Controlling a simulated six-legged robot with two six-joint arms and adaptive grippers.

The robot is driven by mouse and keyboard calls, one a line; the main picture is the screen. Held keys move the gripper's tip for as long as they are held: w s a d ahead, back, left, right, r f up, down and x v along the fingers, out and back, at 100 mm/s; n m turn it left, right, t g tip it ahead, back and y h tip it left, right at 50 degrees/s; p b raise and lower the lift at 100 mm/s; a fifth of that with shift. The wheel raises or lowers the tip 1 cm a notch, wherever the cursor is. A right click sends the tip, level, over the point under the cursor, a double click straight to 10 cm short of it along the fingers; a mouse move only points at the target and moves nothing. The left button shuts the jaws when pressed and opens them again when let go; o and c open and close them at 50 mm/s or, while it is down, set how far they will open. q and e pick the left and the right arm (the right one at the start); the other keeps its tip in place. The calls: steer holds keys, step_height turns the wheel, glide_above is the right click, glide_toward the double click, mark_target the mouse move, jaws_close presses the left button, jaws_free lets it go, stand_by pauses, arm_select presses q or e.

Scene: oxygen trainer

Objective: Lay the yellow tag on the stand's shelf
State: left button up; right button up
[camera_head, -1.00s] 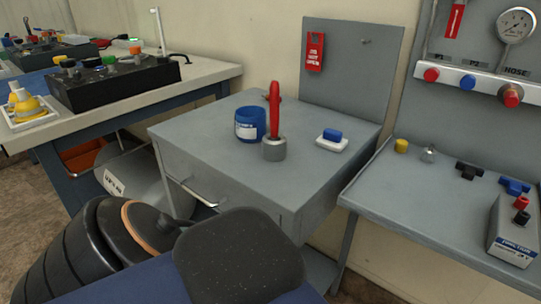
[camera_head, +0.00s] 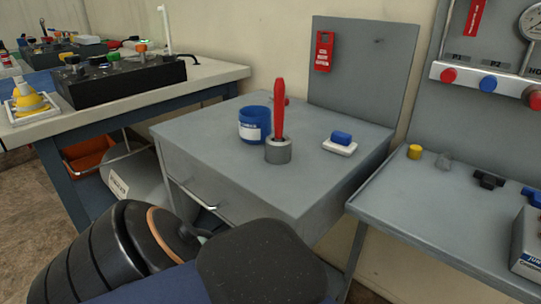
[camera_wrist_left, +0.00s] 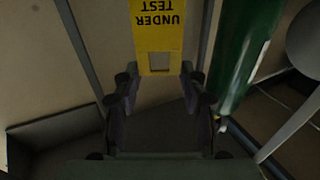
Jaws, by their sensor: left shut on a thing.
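The yellow tag (camera_wrist_left: 157,38), printed "UNDER TEST" and upside down in the left wrist view, has a square hole near its lower edge. My left gripper (camera_wrist_left: 160,72) is shut on this end of the tag, which extends away from the fingers. Neither the tag nor my left gripper can be made out in the head view. The grey panel stand (camera_head: 505,125) is at the right of the head view, with a grey shelf (camera_head: 415,212) below its gauge and coloured knobs. My right gripper is not in view.
On the shelf are a yellow cap (camera_head: 414,152) and dark fittings (camera_head: 488,180); its front left part is bare. A grey cabinet (camera_head: 210,150) left of it carries a blue jar (camera_head: 254,125) and red-handled tool (camera_head: 278,110). A green cylinder (camera_wrist_left: 243,55) is beside the tag.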

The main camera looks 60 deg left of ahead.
arm_select(q)
steer(key=o, duration=0.6)
steer(key=shift+f, duration=0.1)
steer(key=shift+c, duration=0.2)
steer(key=shift+o, duration=1.2)
steer(key=shift+r, duration=0.2)
steer(key=shift+d+f, duration=0.1)
